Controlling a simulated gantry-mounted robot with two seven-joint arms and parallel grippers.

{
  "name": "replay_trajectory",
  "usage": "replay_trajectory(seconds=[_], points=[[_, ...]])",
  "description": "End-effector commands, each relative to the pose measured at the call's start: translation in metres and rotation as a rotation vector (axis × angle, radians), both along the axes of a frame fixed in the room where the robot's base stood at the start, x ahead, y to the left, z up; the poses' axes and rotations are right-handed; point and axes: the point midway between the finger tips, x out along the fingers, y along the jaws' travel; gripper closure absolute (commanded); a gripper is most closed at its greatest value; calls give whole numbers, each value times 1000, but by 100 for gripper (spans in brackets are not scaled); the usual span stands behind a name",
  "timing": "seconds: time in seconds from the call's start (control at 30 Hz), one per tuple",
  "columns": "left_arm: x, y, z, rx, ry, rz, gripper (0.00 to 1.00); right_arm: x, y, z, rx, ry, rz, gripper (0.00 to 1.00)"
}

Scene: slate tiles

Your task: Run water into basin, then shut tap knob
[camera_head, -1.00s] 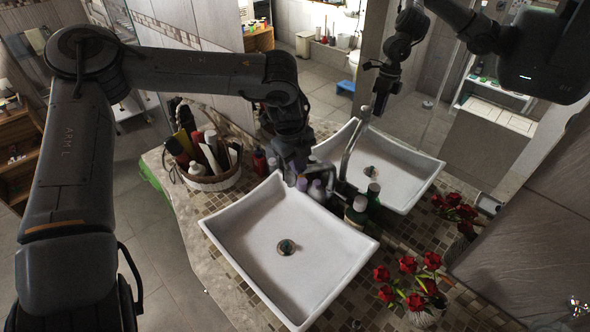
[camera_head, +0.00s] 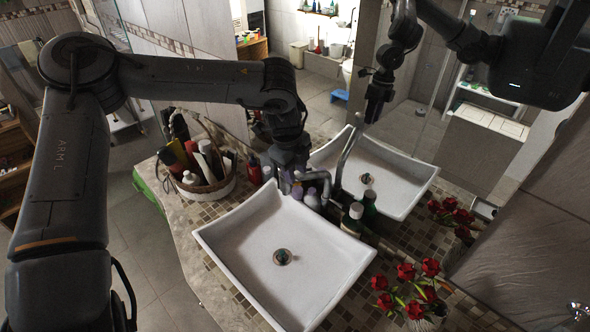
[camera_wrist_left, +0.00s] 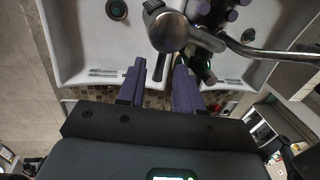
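The white square basin (camera_head: 235,240) sits on the mosaic counter, with its drain (camera_head: 283,257) clear and no water visible in it. The silver tap (camera_head: 318,176) stands at the basin's back edge, partly hidden by my left gripper (camera_head: 292,176). In the left wrist view, the round metal tap knob (camera_wrist_left: 168,32) shows just beyond the fingertips of my left gripper (camera_wrist_left: 158,64). The purple fingers are apart with nothing between them; I cannot tell whether they touch the knob. My right gripper is in neither view.
Bottles (camera_head: 355,215) stand behind the basin, close to the tap. A basket of toiletries (camera_head: 212,190) is at left and red roses (camera_head: 407,272) at right. A mirror behind reflects the basin (camera_head: 405,180) and my arm. The space above the basin is free.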

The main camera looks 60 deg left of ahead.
Motion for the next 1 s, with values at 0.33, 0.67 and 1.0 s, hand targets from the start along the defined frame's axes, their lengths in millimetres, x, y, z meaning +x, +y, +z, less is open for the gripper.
replay_trajectory(seconds=[0.33, 0.67, 1.0], points=[[0, 0, 2, 0, -1, -1, 63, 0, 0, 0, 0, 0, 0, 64], [-7, -2, 43, 2, -5, -1, 63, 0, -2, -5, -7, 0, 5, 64], [-17, -4, 94, 2, -2, -1, 63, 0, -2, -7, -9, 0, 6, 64]])
